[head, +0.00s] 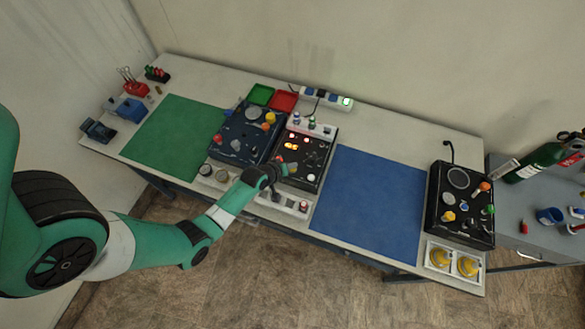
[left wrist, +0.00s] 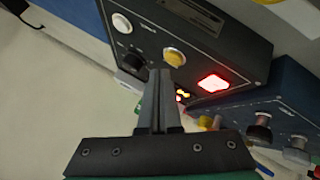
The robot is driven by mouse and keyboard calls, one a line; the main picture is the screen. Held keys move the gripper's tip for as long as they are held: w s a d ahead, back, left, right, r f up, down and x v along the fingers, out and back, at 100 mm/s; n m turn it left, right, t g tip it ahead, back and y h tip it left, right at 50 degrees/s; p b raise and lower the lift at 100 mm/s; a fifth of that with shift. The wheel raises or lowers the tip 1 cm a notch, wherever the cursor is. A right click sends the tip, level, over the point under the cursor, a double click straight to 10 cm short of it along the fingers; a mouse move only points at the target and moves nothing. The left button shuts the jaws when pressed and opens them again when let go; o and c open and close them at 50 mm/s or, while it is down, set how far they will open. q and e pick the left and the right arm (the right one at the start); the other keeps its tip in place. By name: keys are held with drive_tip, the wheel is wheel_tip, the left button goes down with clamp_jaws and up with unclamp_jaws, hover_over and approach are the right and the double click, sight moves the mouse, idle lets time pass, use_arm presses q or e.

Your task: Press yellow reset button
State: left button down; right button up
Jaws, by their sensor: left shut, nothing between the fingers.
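The yellow reset button (left wrist: 174,58) is a round button on the black panel, seen in the left wrist view just beyond my fingertips. My left gripper (left wrist: 160,76) is shut and empty, its fingers pointing at the panel beside the button. I cannot tell whether the tips touch it. In the head view my left gripper (head: 284,169) is over the lower left part of the black panel (head: 318,150), and the yellow button (head: 293,168) shows only as a small spot by the tips. My right gripper is in neither view.
A lit red button (left wrist: 213,83), a white button (left wrist: 122,23) and a black knob (left wrist: 133,62) surround the yellow one. A dark blue panel (head: 240,140) stands to the left. The green mat (head: 170,135) and blue mat (head: 368,205) are clear.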

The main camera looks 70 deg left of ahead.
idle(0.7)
use_arm(q)
drive_tip(key=shift+f+b, duration=0.35)
drive_tip(key=shift+f, duration=0.1)
drive_tip(key=shift+f+b, duration=0.35)
drive_tip(key=shift+f, duration=0.05)
idle(0.4)
drive_tip(key=shift+r, duration=0.15)
drive_tip(key=shift+r+p, duration=0.7)
drive_tip(key=shift+p, duration=0.15)
wheel_tip(320, 180, up, 5)
drive_tip(key=p, duration=0.5)
